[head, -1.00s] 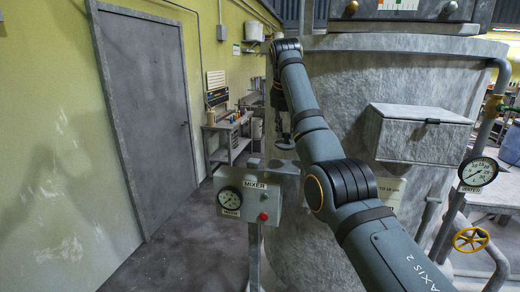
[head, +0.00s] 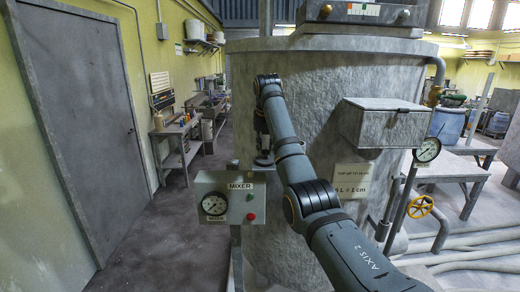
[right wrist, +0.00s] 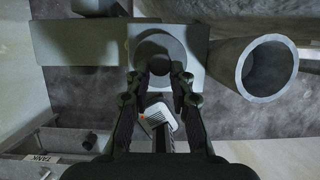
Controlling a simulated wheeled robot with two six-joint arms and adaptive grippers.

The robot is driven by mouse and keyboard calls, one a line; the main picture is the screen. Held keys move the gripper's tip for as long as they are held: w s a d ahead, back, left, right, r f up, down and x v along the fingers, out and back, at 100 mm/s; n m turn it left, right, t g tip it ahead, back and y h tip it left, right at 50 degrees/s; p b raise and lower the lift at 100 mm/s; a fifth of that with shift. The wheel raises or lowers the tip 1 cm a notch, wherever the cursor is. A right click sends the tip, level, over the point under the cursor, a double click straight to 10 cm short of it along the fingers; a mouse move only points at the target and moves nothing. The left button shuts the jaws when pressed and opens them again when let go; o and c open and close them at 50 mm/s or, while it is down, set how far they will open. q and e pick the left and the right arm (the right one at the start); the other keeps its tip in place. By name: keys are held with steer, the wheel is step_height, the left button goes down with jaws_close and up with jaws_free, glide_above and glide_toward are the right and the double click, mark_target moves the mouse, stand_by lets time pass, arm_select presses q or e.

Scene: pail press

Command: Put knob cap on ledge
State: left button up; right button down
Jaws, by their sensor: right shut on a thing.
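The knob cap (right wrist: 160,52) is a round grey piece in the right wrist view. My right gripper (right wrist: 160,75) is shut on it, with one finger on each side. In the head view the right gripper (head: 263,148) points down in front of the tank, with the dark cap (head: 263,161) at its tip. In the wrist view a pale square plate (right wrist: 195,75) shows behind the cap and a flat grey ledge (right wrist: 75,45) extends left. I cannot tell whether the cap touches the plate. My left gripper is not in view.
The mixer panel (head: 230,200), with gauge and red button, stands just left of and below the gripper. The large grey tank (head: 330,75) is close behind. An open pipe end (right wrist: 268,68) is right of the cap in the wrist view. Floor at left is clear.

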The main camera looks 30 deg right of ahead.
steer(key=shift+w+a+r, duration=0.1)
steer(key=shift+a+r, duration=0.05)
steer(key=shift+a, duration=0.55)
steer(key=c, duration=1.5)
jaws_free()
steer(key=shift+s+d+f, duration=0.15)
steer(key=shift+d+f, duration=0.05)
steer(key=shift+d, duration=0.45)
steer(key=shift+s+d+f, duration=0.1)
steer(key=shift+d+f, duration=0.05)
steer(key=shift+d, duration=0.45)
steer(key=o, duration=0.3)
steer(key=shift+d+f, duration=0.1)
steer(key=shift+d, duration=0.25)
steer(key=shift+o, duration=0.2)
steer(key=shift+a, duration=0.35)
steer(key=shift+w+a, duration=0.15)
steer(key=shift+a, duration=0.2)
steer(key=shift+a+r, duration=0.2)
steer(key=shift+r, duration=0.35)
arm_select(q)
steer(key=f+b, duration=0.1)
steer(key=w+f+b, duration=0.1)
steer(key=b, duration=0.1)
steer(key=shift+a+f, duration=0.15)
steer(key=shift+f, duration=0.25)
arm_select(e)
steer(key=v, duration=1.1)
steer(key=shift+s+d+r, duration=0.3)
steer(key=shift+s+d, duration=0.05)
